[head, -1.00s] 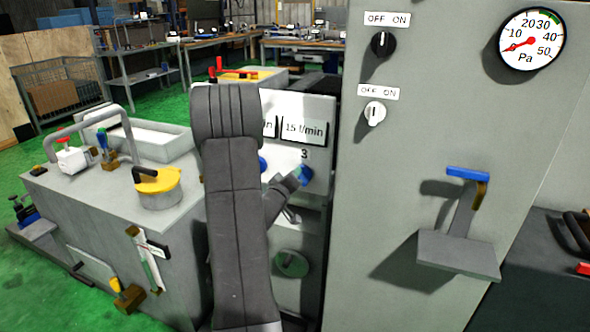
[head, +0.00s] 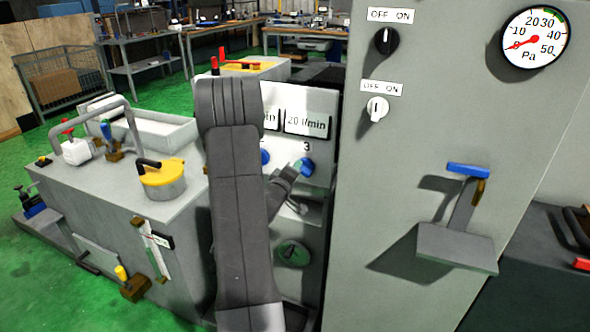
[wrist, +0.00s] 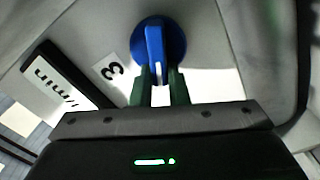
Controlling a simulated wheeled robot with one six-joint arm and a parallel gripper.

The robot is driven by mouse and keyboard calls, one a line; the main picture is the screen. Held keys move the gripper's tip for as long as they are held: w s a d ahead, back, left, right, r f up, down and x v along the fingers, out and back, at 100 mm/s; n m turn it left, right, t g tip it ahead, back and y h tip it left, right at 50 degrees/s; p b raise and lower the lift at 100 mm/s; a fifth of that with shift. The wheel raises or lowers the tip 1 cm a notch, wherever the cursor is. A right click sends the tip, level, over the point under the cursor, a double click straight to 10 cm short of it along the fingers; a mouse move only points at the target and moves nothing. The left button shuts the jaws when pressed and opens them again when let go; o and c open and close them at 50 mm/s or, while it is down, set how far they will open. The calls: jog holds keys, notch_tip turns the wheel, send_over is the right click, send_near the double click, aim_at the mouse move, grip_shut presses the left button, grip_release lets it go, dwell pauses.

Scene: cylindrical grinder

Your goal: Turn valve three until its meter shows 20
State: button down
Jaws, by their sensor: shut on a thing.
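Valve three is a blue knob (head: 307,166) on the light panel, just below the label "3" (head: 307,146). Its meter (head: 306,123) above reads "20 l/min". In the wrist view the blue knob (wrist: 158,42) has a raised grip with a white line, and the label "3" (wrist: 112,70) is beside it. My gripper (wrist: 160,75) is shut on the knob's raised grip, with one green fingertip on each side. In the head view my gripper (head: 297,167) reaches the knob from the left, and my arm hides part of the panel.
A second blue valve (head: 265,157) and its meter (head: 270,120) are partly hidden by my arm. A grey cabinet (head: 430,150) with two OFF/ON switches and a round Pa gauge (head: 535,38) stands close on the right. A lever on a ledge (head: 466,185) juts from it.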

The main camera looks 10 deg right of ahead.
jog(key=c, duration=1.4)
grip_release()
jog(key=b+v, duration=0.1)
jog(key=v, duration=1.3)
jog(key=shift+w, duration=0.1)
jog(key=x, duration=1.3)
jog(key=shift+w+d+p, duration=0.3)
jog(key=shift+p, duration=0.1)
jog(key=shift+s, duration=0.1)
